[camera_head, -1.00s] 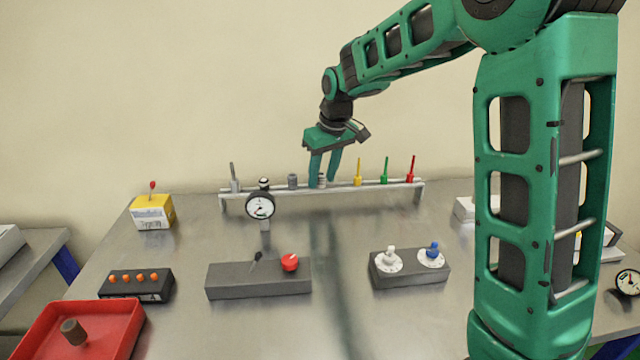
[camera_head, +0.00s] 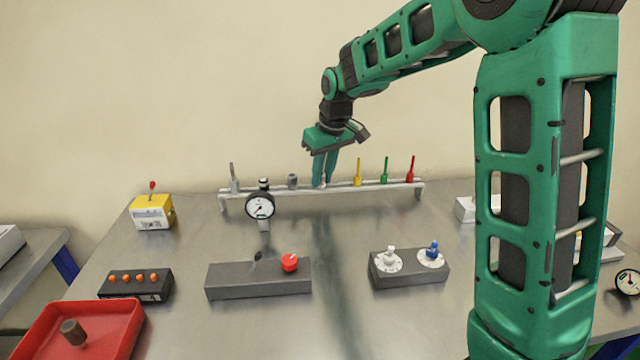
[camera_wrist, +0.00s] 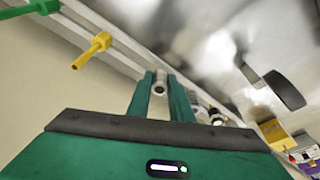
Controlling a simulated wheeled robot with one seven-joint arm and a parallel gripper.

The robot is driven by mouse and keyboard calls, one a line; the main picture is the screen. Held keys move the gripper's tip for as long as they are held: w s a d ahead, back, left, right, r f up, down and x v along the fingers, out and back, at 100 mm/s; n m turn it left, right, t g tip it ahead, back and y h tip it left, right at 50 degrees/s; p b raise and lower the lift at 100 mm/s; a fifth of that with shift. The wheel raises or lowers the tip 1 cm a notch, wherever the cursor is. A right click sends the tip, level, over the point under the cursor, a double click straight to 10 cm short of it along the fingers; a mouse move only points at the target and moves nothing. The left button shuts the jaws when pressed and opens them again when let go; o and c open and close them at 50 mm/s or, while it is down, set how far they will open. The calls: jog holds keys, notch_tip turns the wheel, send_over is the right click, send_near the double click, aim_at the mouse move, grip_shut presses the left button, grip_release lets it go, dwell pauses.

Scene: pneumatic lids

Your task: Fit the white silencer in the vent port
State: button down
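The silencer (camera_wrist: 159,84) is a small pale grey-white cylinder between my gripper's two green fingers in the wrist view. In the head view, its pale body (camera_head: 323,183) is mostly hidden by the fingers, at the rail (camera_head: 345,186) along the back of the bench. My gripper (camera_head: 324,181) points down at the rail with its fingers close together, pressed on the silencer from both sides. I cannot tell whether the silencer is still seated in the rail. No opening can be clearly made out as the vent port.
Yellow (camera_head: 357,170), green (camera_head: 384,170) and red (camera_head: 410,168) pins stand right of my gripper, a grey cylinder (camera_head: 292,181) left. A round gauge (camera_head: 260,205) stands before the rail. Nearer are a red-knob block (camera_head: 230,280), a two-knob block (camera_head: 410,276) and a red tray (camera_head: 115,335).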

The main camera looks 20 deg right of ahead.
jog(key=shift+w+a+v, duration=0.1)
jog(key=shift+w+v, duration=0.1)
jog(key=shift+v, duration=0.6)
jog(key=shift+w+a+v, duration=0.1)
jog(key=shift+w+v, duration=0.05)
jog(key=shift+v, duration=0.65)
jog(key=shift+w+v, duration=0.2)
jog(key=shift+v, duration=0.65)
jog(key=shift+r, duration=0.1)
